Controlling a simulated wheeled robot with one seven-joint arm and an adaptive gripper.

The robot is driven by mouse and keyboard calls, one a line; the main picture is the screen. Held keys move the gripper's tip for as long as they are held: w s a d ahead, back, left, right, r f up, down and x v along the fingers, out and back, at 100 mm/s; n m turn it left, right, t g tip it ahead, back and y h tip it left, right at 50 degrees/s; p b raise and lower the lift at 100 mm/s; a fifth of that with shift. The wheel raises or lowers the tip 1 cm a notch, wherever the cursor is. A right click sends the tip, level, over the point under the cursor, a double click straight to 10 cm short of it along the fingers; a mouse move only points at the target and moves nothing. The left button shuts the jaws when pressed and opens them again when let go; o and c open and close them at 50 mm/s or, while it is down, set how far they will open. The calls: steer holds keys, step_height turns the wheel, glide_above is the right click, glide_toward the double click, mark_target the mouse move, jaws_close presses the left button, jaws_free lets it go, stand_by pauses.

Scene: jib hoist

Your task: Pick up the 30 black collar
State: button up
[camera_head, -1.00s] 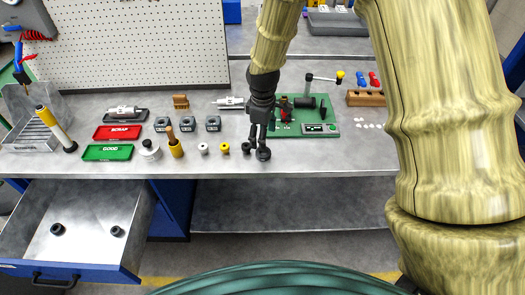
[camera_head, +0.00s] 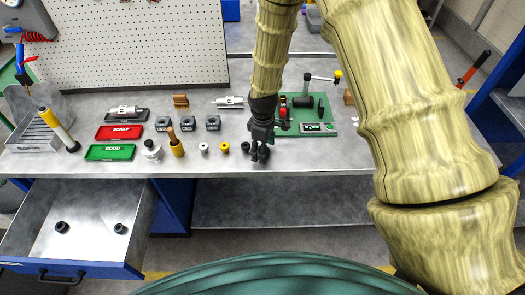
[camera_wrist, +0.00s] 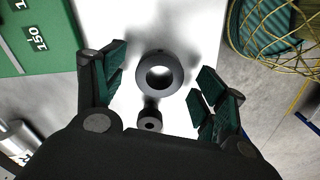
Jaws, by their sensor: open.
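A larger black collar with a wide bore (camera_wrist: 141,76) lies on the bench between my open fingers in the wrist view. A smaller black collar (camera_wrist: 142,118) sits just beside it, nearer my palm. No size marking is readable on either. In the head view my gripper (camera_head: 260,158) points down at the bench's front edge and mostly covers the larger collar. The smaller black collar (camera_head: 245,147) shows just left of my fingers. My gripper (camera_wrist: 160,92) is open and empty, with fingers either side of the larger collar.
A yellow collar (camera_head: 225,147) and a white collar (camera_head: 204,148) stand to the left. A green fixture board (camera_head: 306,130) lies close behind right. The open drawer (camera_head: 85,215) holds two dark collars. The bench front edge is close.

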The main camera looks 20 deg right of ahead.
steer(key=shift+f, duration=0.25)
steer(key=c, duration=1.3)
steer(key=shift+r, duration=0.15)
